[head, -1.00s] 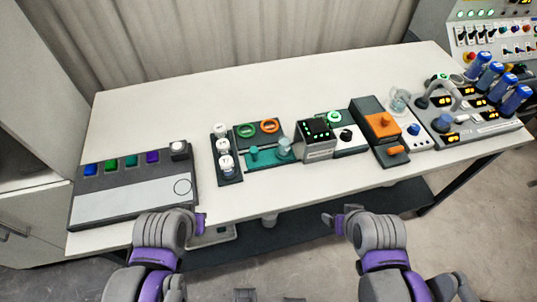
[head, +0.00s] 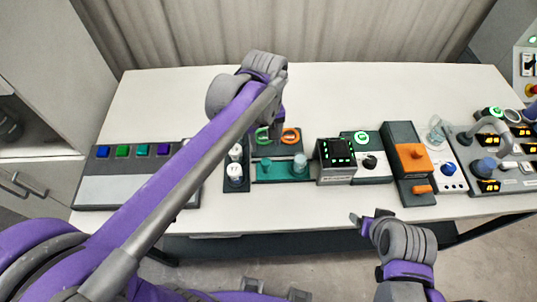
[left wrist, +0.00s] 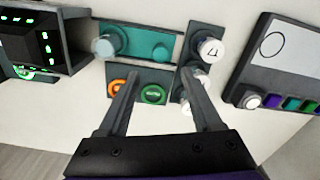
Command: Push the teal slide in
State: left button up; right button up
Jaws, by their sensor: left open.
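The teal slide (head: 283,170) lies in a dark-edged holder on the table, with a teal knob and a clear beaker (head: 299,163) on it. It also shows in the left wrist view (left wrist: 140,38), with its knob (left wrist: 160,52) to the right of the beaker. My left gripper (head: 272,112) reaches over the table, above the dark panel behind the slide. In the left wrist view its fingers (left wrist: 161,72) are open and empty, apart from the slide. My right gripper (head: 366,217) hangs at the table's front edge; its opening is unclear.
Green and orange rings (head: 290,135) sit on the panel behind the slide. The table behind is bare.

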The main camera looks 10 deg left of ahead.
aim_at(266, 161)
pick_arm(q)
notch_tip(266, 161, down, 9)
jog(key=shift+r, duration=0.1)
dwell(0.3)
grip_shut()
dwell(1.3)
